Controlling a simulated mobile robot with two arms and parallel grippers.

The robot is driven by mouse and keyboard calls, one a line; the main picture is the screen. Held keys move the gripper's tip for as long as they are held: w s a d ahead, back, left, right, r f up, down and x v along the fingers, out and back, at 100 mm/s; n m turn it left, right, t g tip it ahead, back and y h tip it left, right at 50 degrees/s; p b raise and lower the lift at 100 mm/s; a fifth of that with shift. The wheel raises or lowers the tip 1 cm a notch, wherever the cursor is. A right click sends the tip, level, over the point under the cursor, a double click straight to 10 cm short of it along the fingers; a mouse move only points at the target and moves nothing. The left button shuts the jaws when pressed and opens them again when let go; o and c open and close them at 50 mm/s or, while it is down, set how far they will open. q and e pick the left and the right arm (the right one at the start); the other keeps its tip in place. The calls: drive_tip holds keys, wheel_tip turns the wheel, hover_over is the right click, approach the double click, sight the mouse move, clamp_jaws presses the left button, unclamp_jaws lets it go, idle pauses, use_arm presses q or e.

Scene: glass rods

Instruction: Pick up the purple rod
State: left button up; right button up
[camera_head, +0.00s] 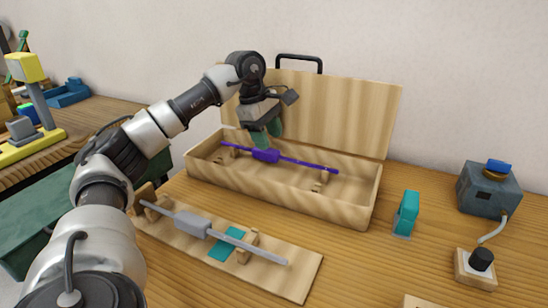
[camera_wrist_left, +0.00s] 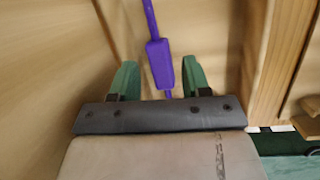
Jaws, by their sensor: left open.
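The purple rod (camera_head: 310,164) lies across supports inside an open wooden case (camera_head: 345,209), with a thicker block-like grip at its middle. My left gripper (camera_head: 266,140) is over the case, right at that thick part. In the left wrist view the purple rod (camera_wrist_left: 160,62) runs between the two green fingers of my left gripper (camera_wrist_left: 160,80). The fingers are open, one on each side, with a gap to the rod on both sides. My right gripper is not in view.
A grey rod (camera_head: 195,224) rests on a wooden board (camera_head: 290,282) in front of the case. A teal object (camera_head: 407,213) stands to the right of the case. A grey box (camera_head: 488,188) and a black-knobbed block (camera_head: 480,262) sit at the far right. The case lid (camera_head: 345,110) stands upright behind.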

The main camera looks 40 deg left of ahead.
sight(274, 152)
use_arm(q)
drive_tip(key=x, duration=0.4)
drive_tip(key=shift+w+f+b, duration=0.2)
drive_tip(key=shift+f+b, duration=0.1)
drive_tip(key=shift+b, duration=0.05)
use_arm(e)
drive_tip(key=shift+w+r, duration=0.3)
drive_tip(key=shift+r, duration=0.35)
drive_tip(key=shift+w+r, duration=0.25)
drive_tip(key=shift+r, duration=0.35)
use_arm(q)
drive_tip(key=c, duration=0.7)
drive_tip(key=shift+r, duration=0.1)
